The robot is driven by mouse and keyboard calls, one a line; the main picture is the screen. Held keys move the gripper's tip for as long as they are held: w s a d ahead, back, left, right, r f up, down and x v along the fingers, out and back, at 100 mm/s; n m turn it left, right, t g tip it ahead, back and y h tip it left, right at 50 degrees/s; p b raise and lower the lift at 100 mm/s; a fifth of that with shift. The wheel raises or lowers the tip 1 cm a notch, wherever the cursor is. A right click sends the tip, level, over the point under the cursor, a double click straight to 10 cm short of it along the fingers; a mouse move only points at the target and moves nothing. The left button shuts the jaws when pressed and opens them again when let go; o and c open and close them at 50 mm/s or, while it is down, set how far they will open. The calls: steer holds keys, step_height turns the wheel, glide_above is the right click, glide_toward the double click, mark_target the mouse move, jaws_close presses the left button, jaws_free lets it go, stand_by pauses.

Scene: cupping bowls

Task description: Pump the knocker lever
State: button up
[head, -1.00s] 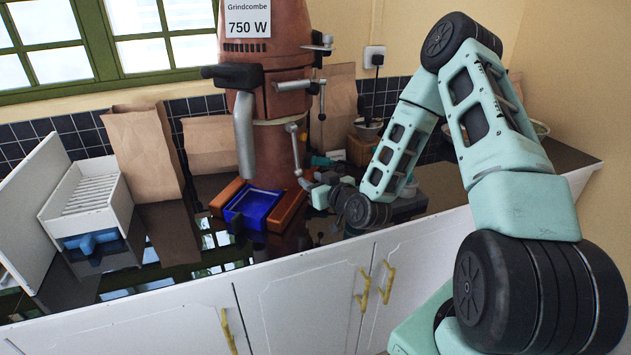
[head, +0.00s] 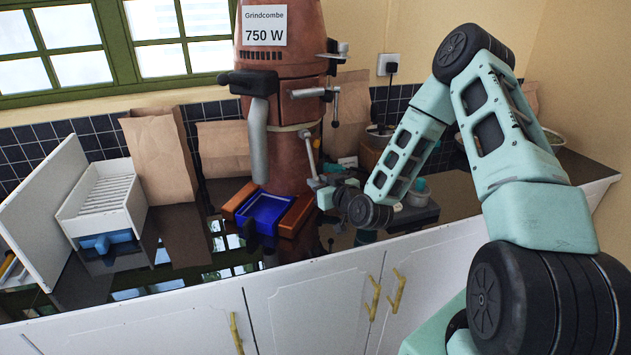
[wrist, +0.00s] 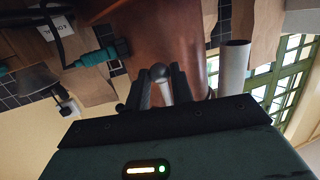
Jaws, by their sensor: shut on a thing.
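The copper-brown grinder (head: 285,165) stands on the dark counter against the tiled wall. The grey knocker lever (head: 310,152) hangs from a pivot low on its right side, its lower end at my gripper (head: 318,184). In the wrist view, my gripper (wrist: 161,88) has its two dark fingers either side of the lever's round-ended grey rod (wrist: 164,88), and is shut on it. In the head view the fingertips are small and partly merge with the lever end.
A blue tray (head: 268,206) between orange-brown blocks sits under the grinder's grey spout (head: 258,150), just left of my gripper. Another lever (head: 336,108) hangs higher on the grinder. Paper bags (head: 160,155) and a white slatted box (head: 100,205) stand left.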

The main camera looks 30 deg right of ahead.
steer(key=shift+s+r, duration=0.25)
steer(key=shift+s, duration=0.25)
steer(key=shift+s+r, duration=0.2)
steer(key=shift+s, duration=0.4)
steer(key=shift+s+r, duration=0.1)
steer(key=shift+w+d+f+b, duration=0.1)
steer(key=shift+w+f+b, duration=0.25)
steer(key=shift+w, duration=0.45)
steer(key=shift+w+a+f+b, duration=0.1)
steer(key=shift+w+f+b, duration=0.25)
steer(key=shift+w, duration=0.4)
steer(key=shift+w+d+f+b, duration=0.1)
steer(key=shift+w+f+b, duration=0.15)
steer(key=shift+w+b, duration=0.4)
steer(key=shift+w, duration=0.15)
steer(key=shift+s+r+p, duration=0.2)
steer(key=shift+s+r, duration=0.15)
steer(key=shift+s, duration=0.4)
steer(key=shift+s+r+p, duration=0.15)
steer(key=shift+s+r, duration=0.2)
steer(key=shift+s, duration=0.4)
steer(key=shift+s+r+p, duration=0.2)
steer(key=shift+s+r, duration=0.15)
steer(key=shift+s, duration=0.4)
